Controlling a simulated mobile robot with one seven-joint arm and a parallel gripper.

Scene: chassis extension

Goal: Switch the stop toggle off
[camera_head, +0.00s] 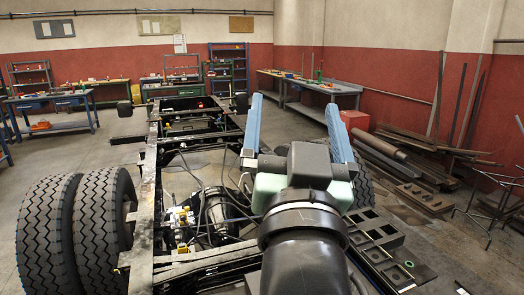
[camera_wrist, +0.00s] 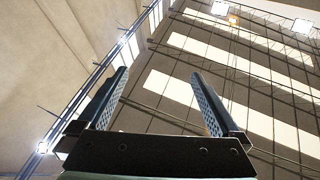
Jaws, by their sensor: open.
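My gripper (camera_head: 294,101) is raised over the right side of the truck chassis (camera_head: 147,190) in the head view, its two blue fingers spread wide and pointing upward. In the wrist view my gripper (camera_wrist: 160,73) is open with nothing between its fingers; only ceiling and walls show behind it. I cannot make out the stop toggle in either view. It may be hidden or too small to see. My arm covers part of the chassis and the floor on the right.
Large double tyres (camera_head: 100,225) stand at the left of the chassis. Workbenches (camera_head: 62,103) and a blue shelf (camera_head: 229,68) line the back. Metal bars and pipes (camera_head: 385,160) lie along the right wall, with a red box (camera_head: 354,120) nearby.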

